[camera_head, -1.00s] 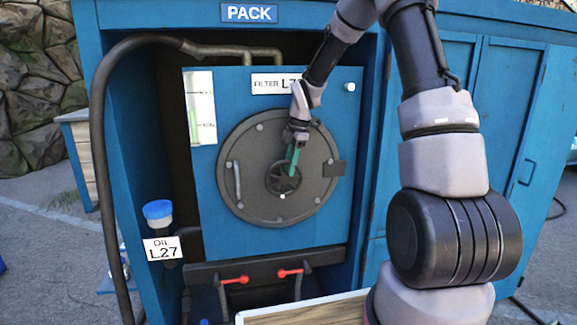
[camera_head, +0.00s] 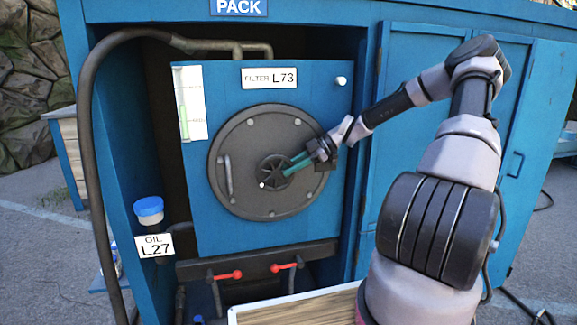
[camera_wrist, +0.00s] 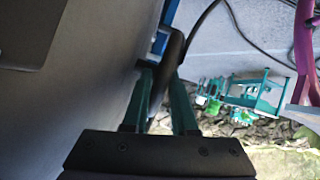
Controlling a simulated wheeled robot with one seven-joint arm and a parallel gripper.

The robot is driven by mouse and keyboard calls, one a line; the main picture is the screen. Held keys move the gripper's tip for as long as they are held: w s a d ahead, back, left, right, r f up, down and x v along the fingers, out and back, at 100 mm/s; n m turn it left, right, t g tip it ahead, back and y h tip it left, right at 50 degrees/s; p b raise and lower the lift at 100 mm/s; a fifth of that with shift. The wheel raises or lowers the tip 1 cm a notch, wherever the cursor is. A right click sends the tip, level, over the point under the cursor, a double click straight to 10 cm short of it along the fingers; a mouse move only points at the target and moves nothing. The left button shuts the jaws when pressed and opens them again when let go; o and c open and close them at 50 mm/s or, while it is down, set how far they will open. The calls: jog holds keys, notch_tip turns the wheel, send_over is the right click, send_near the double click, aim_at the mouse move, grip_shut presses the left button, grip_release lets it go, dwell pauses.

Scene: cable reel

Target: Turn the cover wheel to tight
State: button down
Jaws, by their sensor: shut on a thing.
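The cover wheel (camera_head: 270,172) is a small dark spoked handwheel on the round grey cover (camera_head: 247,128) of the blue filter box. A white dot sits at its lower left edge. My gripper (camera_head: 290,167) reaches in from the right, and its green fingers are at the wheel's right side, closed on its rim. In the wrist view, the green fingers (camera_wrist: 163,88) stand on both sides of a dark curved bar (camera_wrist: 172,60), which is part of the wheel. The fingers hide some of the wheel's right side in the head view.
The cover has a bar handle (camera_head: 228,175) at its left and bolts around its edge. A FILTER L73 label (camera_head: 269,77) is above. Two red-handled valves (camera_head: 284,267) and a blue-capped OIL L27 filler (camera_head: 149,211) are lower. A wooden-topped surface (camera_head: 297,309) lies in front.

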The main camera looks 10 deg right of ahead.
jog(key=shift+s+f+y, duration=0.25)
jog(key=shift+f+y, duration=0.5)
jog(key=shift+y, duration=0.55)
jog(key=c, duration=0.9)
grip_release()
jog(key=shift+d, duration=0.1)
jog(key=shift+r, duration=0.2)
notch_tip(320, 180, up, 10)
jog(key=shift+f, duration=0.15)
